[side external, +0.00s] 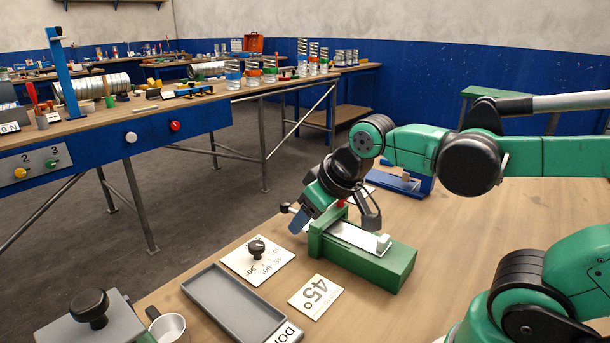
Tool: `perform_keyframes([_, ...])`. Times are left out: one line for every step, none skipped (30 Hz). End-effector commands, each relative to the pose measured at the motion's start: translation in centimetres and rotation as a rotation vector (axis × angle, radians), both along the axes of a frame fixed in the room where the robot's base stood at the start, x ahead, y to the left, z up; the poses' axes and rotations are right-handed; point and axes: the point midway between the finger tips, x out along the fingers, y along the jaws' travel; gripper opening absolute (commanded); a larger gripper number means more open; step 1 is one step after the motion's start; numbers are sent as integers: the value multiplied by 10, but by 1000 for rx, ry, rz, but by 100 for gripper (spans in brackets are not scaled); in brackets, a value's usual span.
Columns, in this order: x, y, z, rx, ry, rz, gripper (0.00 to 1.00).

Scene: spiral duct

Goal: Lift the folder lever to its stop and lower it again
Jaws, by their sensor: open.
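The folder is a green block (398,262) on the wooden bench, with a pale metal strip (357,236) lying along its top. A short pale rod with a black ball end (285,207) shows just left of my gripper; it looks like the folder lever, but where it joins the folder is hidden. My gripper (334,219) is open, pointing down over the folder's far left end. One bluish finger is on the left and a dark grey one on the right. A small red part (341,204) shows between them. Contact with the lever cannot be made out.
A grey tray (237,307), a card reading 45 (316,297) and an angle dial plate with a black knob (257,249) lie in front. A white cup (167,327) stands at the near left. A blue fixture (405,184) is behind. The bench right of the folder is clear.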

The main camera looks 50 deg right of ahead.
Motion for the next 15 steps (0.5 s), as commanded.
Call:
perform_keyframes([11, -6, 6, -16, 29, -6, 47])
perform_keyframes([18, -10, 9, -26, 51, -7, 47])
perform_keyframes([27, -15, 12, -38, 80, -10, 47])
perform_keyframes([34, -19, 14, -48, 101, -13, 47])
perform_keyframes([41, -24, 15, -57, 125, -15, 47])
perform_keyframes([51, -30, 16, -70, 155, -17, 47])
perform_keyframes([58, -35, 16, -77, 177, -20, 47])
perform_keyframes([65, -40, 16, -86, 200, -23, 47])
perform_keyframes([75, -47, 14, -96, 230, -26, 47])
perform_keyframes([82, -52, 12, -103, 254, -29, 47])
perform_keyframes([89, -57, 10, -110, 277, -31, 47])
perform_keyframes([98, -64, 6, -117, 307, -33, 47])
perform_keyframes([104, -70, 2, -124, 330, -36, 47])
perform_keyframes([110, -76, -2, -129, 354, -40, 47])
perform_keyframes([117, -83, -8, -136, 383, -42, 47])
